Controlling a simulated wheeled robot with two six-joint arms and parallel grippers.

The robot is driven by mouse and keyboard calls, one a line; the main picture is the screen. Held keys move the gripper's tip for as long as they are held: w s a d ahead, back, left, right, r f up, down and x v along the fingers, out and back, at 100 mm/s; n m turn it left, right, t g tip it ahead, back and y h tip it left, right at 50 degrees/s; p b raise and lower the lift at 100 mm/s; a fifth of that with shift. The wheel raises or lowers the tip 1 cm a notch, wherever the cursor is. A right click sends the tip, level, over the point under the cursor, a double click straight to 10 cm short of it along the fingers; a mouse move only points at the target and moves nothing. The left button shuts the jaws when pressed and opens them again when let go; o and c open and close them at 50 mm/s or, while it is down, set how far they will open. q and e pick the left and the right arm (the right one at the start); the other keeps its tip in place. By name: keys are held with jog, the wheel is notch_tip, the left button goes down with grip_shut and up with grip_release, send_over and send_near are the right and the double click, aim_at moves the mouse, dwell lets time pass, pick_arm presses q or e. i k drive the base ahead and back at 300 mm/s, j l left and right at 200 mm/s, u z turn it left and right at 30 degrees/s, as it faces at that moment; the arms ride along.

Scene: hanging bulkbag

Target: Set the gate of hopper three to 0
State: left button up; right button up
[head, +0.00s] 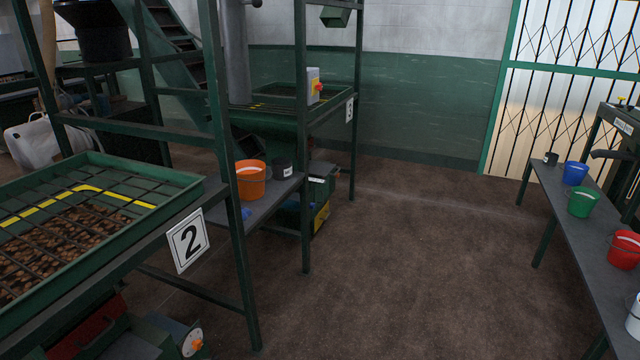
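The hopper at the back (265,112) is a green-framed tray stand with a small number sign (349,110), which looks like a 3 but is small. Below it, green and yellow machinery (318,217) is partly hidden by a frame post and the bench; I cannot make out a gate dial or its setting there. Neither of my grippers is in view.
Hopper 2 (100,172), holding brown nuts under a grid, fills the left front; its white dial with an orange knob (193,342) is low down. An orange bucket (251,180) stands on a bench. A bench with buckets (565,215) lines the right. The brown floor (420,260) between is clear.

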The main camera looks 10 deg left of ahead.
aim_at(316, 168)
jog(key=i+l+u, duration=0.1)
jog(key=i, duration=0.45)
jog(key=i+l+u, duration=0.1)
jog(key=i+l, duration=0.2)
jog(key=i, duration=0.2)
jog(key=i+l+u, duration=0.1)
jog(key=i+l, duration=0.15)
jog(key=i, duration=0.25)
jog(key=i+l+u, duration=0.1)
jog(key=i+l, duration=0.2)
jog(key=i, duration=0.2)
jog(key=i+l+u, duration=0.1)
jog(key=i+l, duration=0.2)
jog(key=i, duration=0.2)
